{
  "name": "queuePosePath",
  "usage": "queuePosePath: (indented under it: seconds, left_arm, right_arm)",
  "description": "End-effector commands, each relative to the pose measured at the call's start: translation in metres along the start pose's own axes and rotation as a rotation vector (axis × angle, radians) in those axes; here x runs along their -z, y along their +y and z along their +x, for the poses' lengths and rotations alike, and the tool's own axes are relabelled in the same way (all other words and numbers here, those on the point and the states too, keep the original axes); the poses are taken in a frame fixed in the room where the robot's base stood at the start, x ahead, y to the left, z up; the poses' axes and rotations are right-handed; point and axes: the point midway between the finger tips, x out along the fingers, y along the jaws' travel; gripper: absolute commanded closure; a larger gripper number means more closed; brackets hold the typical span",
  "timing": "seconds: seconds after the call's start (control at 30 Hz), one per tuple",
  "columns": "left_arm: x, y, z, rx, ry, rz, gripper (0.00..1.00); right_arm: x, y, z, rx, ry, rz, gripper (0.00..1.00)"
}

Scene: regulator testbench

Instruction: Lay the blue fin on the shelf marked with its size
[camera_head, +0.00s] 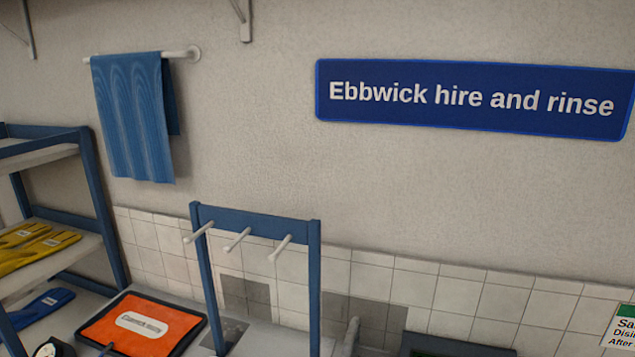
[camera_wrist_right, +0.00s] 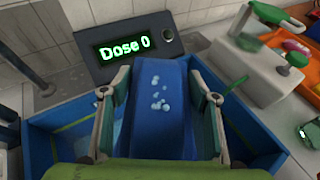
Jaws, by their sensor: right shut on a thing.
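In the right wrist view my right gripper (camera_wrist_right: 161,85) is shut on a broad blue fin (camera_wrist_right: 160,125), one finger along each side. Several pale droplets or suds lie on its face. No size mark shows on it. The fin is over a blue tub (camera_wrist_right: 262,128); how far above or inside is hard to tell. In the head view the blue-framed shelf rack (camera_head: 100,205) stands at the left edge. Yellow fins (camera_head: 40,250) with white labels lie on its middle shelf. Another blue fin (camera_head: 42,304) lies lower down. No shelf size marks are legible. My left gripper is out of view.
A display reading "Dose 0" (camera_wrist_right: 124,43) stands behind the tub. A grey dispenser (camera_wrist_right: 250,68) and an orange tray (camera_wrist_right: 295,45) are to its right.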

Motion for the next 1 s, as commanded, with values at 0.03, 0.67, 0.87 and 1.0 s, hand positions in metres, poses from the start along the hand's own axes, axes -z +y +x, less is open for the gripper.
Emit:
queuePosePath:
  seconds: [0.03,0.67,0.87,1.0]
  left_arm:
    - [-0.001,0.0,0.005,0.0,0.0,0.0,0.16]
    - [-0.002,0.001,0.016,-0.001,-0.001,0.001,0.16]
    - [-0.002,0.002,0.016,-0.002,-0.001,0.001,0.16]
    - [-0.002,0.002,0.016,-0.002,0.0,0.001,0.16]
  right_arm:
    - [-0.007,0.0,-0.01,-0.051,0.0,-0.013,0.76]
    - [-0.058,-0.012,-0.075,-0.348,0.002,-0.142,0.76]
    - [-0.059,-0.01,-0.071,-0.261,0.001,-0.094,0.76]
    - [-0.059,-0.01,-0.069,-0.141,0.0,-0.041,0.76]
